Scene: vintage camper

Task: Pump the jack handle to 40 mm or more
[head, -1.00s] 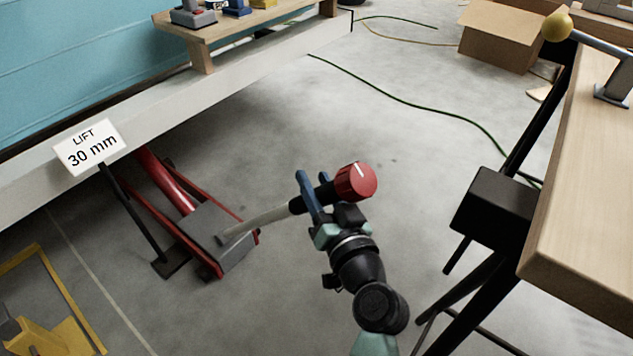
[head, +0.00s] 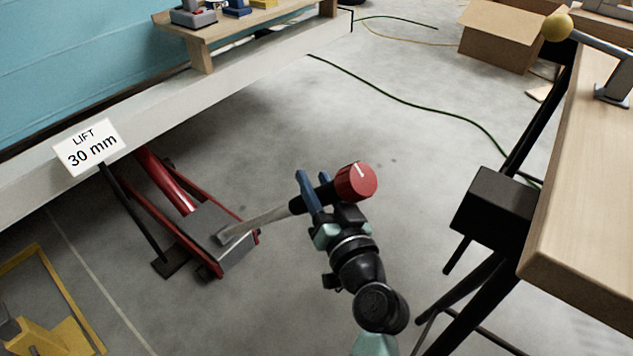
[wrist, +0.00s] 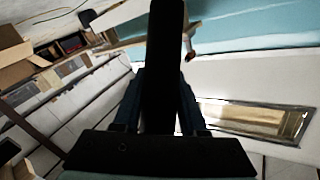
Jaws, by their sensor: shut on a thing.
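The red floor jack (head: 170,188) stands on the floor at the left in the head view, reaching under the camper's pale lower edge. Its handle (head: 262,219) slopes up to the right from the grey rear block to a black grip and a red knob (head: 355,181) with a white mark. My gripper (head: 312,194) is shut on the black grip, just left of the knob. In the wrist view the dark grip (wrist: 163,70) runs up between the blue fingers. The sign (head: 90,147) reads "LIFT 30 mm".
A wooden workbench (head: 590,190) with a black box (head: 493,208) and dark legs stands close at the right. A yellow frame (head: 62,315) lies at the lower left. A cardboard box (head: 500,36) and green hose (head: 420,105) are farther back. Floor between is clear.

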